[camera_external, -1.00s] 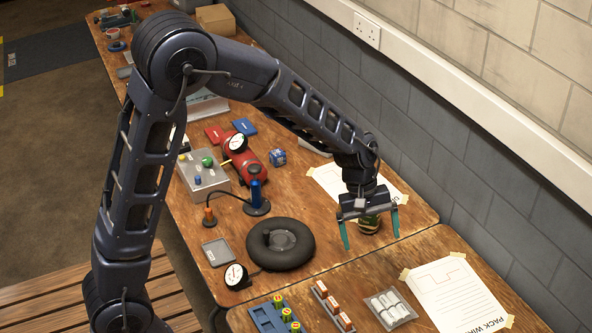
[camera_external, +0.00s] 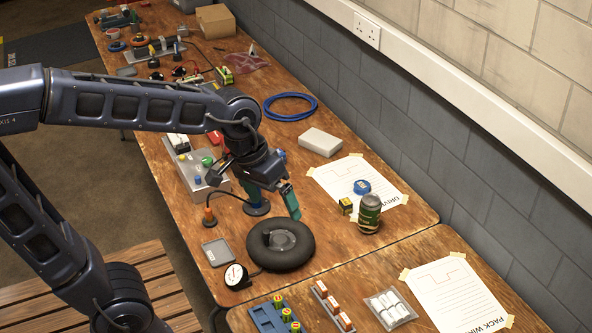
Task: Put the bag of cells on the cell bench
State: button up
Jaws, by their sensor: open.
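The bag of cells (camera_external: 390,309) is a clear bag with several white cells. It lies flat on the near bench (camera_external: 425,258), left of a taped paper sheet. My gripper (camera_external: 262,196) is over the far bench (camera_external: 335,238), behind and above the black inner tube and apart from the bag. One teal finger shows clearly; the other is mostly hidden by the wrist. The jaws are open and nothing shows between them.
A green can (camera_external: 370,213), a blue tape roll (camera_external: 362,187) and a small box stand by the far bench's paper sheet. The black inner tube (camera_external: 280,245) and a gauge (camera_external: 236,275) are at its near end. Battery holders (camera_external: 273,317) lie left of the bag. A wall bounds the right.

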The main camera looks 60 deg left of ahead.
jog(key=s+a+r+m+t+y, duration=0.1)
jog(key=s+m, duration=0.3)
jog(key=s, duration=0.7)
jog(key=shift+a+r+y, duration=0.15)
jog(key=shift+a+y, duration=0.25)
jog(key=shift+a, duration=0.15)
